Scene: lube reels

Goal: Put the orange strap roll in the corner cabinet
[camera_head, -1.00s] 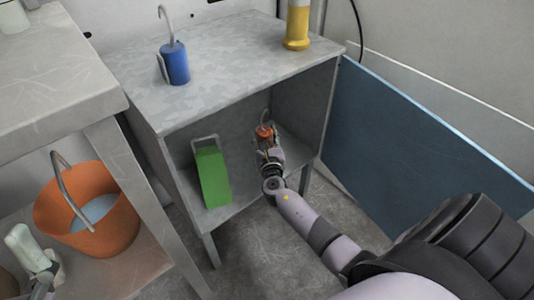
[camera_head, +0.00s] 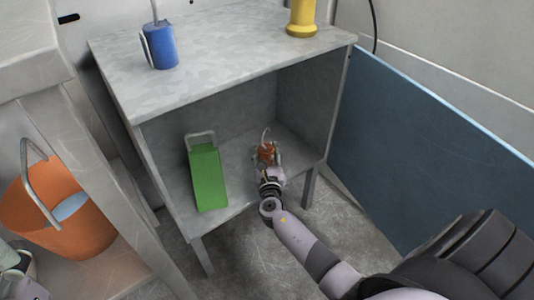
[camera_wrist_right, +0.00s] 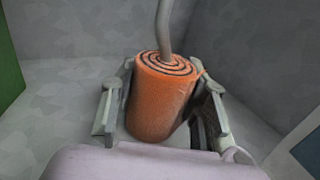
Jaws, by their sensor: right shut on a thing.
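The orange strap roll (camera_wrist_right: 160,98) stands upright between the fingers of my right gripper (camera_wrist_right: 163,112) in the right wrist view. In the head view the strap roll (camera_head: 266,152) is inside the corner cabinet (camera_head: 240,85), over the lower shelf. My right gripper (camera_head: 268,165) is shut on it, reaching in through the open front. Whether the roll's base touches the shelf is hard to tell.
A green box with a handle (camera_head: 207,177) stands on the shelf left of the roll. A blue roll (camera_head: 161,46) and a yellow cylinder (camera_head: 302,18) stand on the cabinet top. The blue door (camera_head: 420,150) is swung open at right. An orange bucket (camera_head: 60,215) sits at lower left.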

